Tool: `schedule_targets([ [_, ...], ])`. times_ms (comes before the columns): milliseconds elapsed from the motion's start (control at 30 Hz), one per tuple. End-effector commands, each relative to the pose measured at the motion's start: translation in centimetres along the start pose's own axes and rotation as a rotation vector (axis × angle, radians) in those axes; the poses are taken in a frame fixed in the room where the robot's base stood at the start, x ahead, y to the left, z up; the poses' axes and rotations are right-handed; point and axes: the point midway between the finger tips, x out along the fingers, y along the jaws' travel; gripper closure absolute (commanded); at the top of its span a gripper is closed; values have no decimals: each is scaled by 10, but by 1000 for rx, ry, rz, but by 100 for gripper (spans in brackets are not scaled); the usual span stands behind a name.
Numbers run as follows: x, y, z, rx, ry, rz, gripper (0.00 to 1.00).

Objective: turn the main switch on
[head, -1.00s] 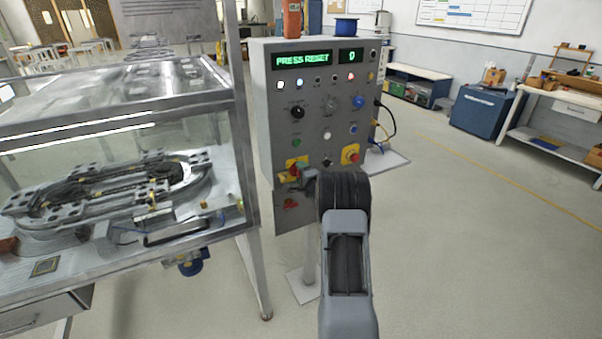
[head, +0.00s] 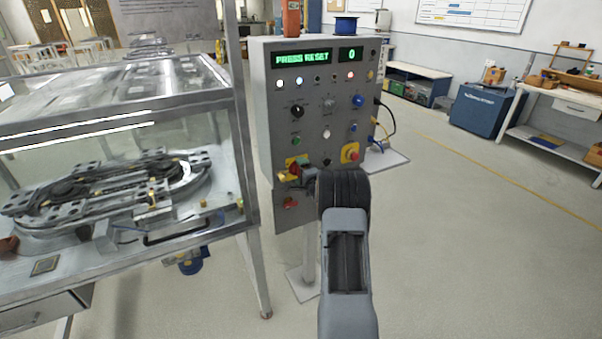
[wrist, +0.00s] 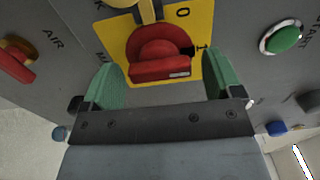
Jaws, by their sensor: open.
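The main switch (wrist: 160,55) is a red rotary knob on a yellow plate marked 0 and 1, in the upper middle of the wrist view. Its dark pointer mark is at the right, near the 1. In the head view the switch (head: 294,169) is low on the left of the control panel, partly hidden by my gripper. My gripper (wrist: 163,88) is open, its green fingertips at either side of the knob's lower part. I cannot tell whether they touch it. A yellow part is at the top of the knob.
The grey control panel (head: 335,115) reads PRESS RESET and 0. A green START button (wrist: 282,37) is to the right of the switch, a red AIR knob (wrist: 16,60) to the left. A red emergency stop (head: 350,153) is nearby. A glazed track enclosure (head: 110,90) stands left.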

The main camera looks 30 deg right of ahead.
Motion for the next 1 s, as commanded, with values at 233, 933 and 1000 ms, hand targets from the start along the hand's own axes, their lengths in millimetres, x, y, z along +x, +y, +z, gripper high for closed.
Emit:
schedule_targets([
  [233,-14,0,-1,-1,1,0,15],
  [933,-130,0,0,0,1,0,15],
  [1000,-134,0,0,0,1,0,15],
])
